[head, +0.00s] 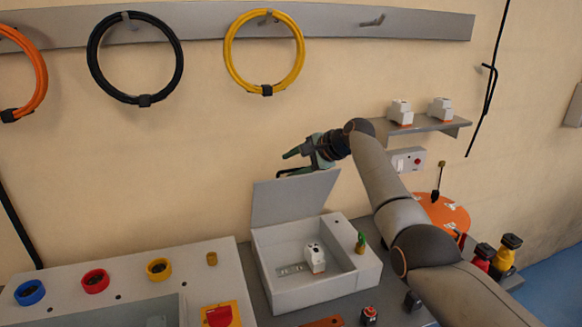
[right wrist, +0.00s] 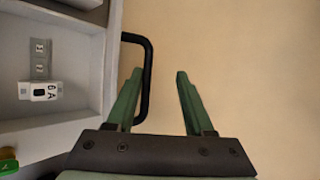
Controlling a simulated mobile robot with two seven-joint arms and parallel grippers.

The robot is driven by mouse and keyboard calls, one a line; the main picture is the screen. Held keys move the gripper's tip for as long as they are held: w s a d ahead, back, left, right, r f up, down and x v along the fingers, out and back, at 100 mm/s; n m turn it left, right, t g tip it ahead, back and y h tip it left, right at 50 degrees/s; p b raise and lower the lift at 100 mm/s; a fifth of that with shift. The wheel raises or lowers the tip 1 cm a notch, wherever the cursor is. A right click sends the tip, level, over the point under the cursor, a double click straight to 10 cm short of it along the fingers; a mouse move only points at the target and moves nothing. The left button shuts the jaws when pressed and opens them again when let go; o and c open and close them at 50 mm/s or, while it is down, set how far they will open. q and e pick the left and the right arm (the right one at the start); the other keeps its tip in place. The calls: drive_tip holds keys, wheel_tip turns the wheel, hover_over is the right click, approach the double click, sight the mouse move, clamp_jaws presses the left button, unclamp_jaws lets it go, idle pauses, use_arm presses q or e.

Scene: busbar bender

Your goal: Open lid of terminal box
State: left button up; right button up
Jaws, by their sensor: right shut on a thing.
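The grey terminal box (head: 322,295) stands on the bench with its lid (head: 293,199) raised steeply at the back, so the inside shows. A white breaker (head: 315,257) sits inside beside a short rail; it also shows in the right wrist view (right wrist: 40,91). My right gripper (head: 293,163) is at the lid's top edge, shut on the black lid handle (right wrist: 149,75). In the right wrist view one finger lies inside the handle loop and the bar runs along it. My left gripper is out of view.
A small shelf (head: 425,129) with white devices is on the wall behind my right arm. Cable coils (head: 265,87) hang above.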

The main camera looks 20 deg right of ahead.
drive_tip(key=shift+t, duration=0.4)
drive_tip(key=shift+s+d+r, duration=0.1)
drive_tip(key=shift+d+r, duration=0.55)
drive_tip(key=shift+r, duration=0.55)
drive_tip(key=shift+s+d+r, duration=0.1)
drive_tip(key=shift+d+r, duration=0.5)
drive_tip(key=shift+r, duration=0.55)
drive_tip(key=shift+s+d+r, duration=0.1)
drive_tip(key=shift+d+r, duration=0.55)
drive_tip(key=shift+r, duration=0.55)
drive_tip(key=r, duration=0.1)
drive_tip(key=s+d+r, duration=0.1)
drive_tip(key=s+r, duration=0.1)
drive_tip(key=r, duration=0.1)
drive_tip(key=shift+s+d+r, duration=0.1)
drive_tip(key=shift+s+d, duration=0.1)
drive_tip(key=shift+d, duration=0.2)
drive_tip(key=b+v, duration=0.4)
drive_tip(key=v, duration=0.8)
drive_tip(key=shift+r, duration=0.3)
drive_tip(key=shift+s+d, duration=0.1)
drive_tip(key=shift+s, duration=0.05)
